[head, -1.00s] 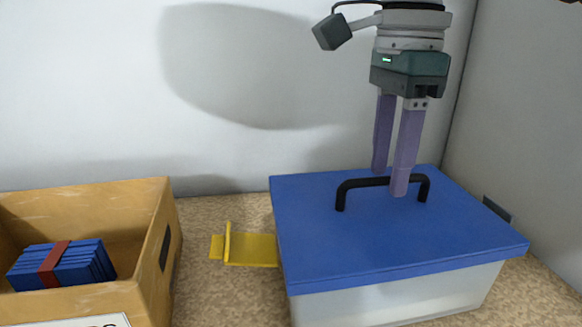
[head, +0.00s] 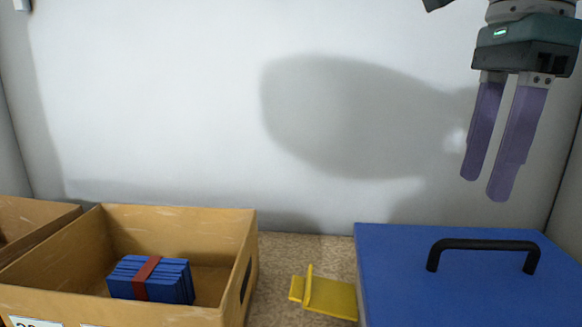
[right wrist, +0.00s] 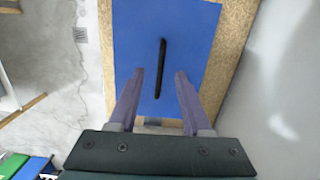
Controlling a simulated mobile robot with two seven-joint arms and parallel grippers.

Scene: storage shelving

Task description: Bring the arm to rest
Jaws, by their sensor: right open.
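My right gripper (head: 483,188) is open and empty, with two purple fingers pointing down. It hangs in the air above the blue lid (head: 400,285), clear of the lid's black handle (head: 484,244). In the right wrist view, my open right gripper (right wrist: 158,92) has the black handle (right wrist: 161,68) in the gap between its fingers as seen from above, at a distance. The blue lid (right wrist: 137,32) lies below. My left gripper is not in view.
A wooden bin (head: 248,245) at the left holds a bundle of blue pieces (head: 120,285) with a red band. A yellow object (head: 330,297) lies between bin and lidded box. A grey wall (head: 180,110) stands behind; space before it is free.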

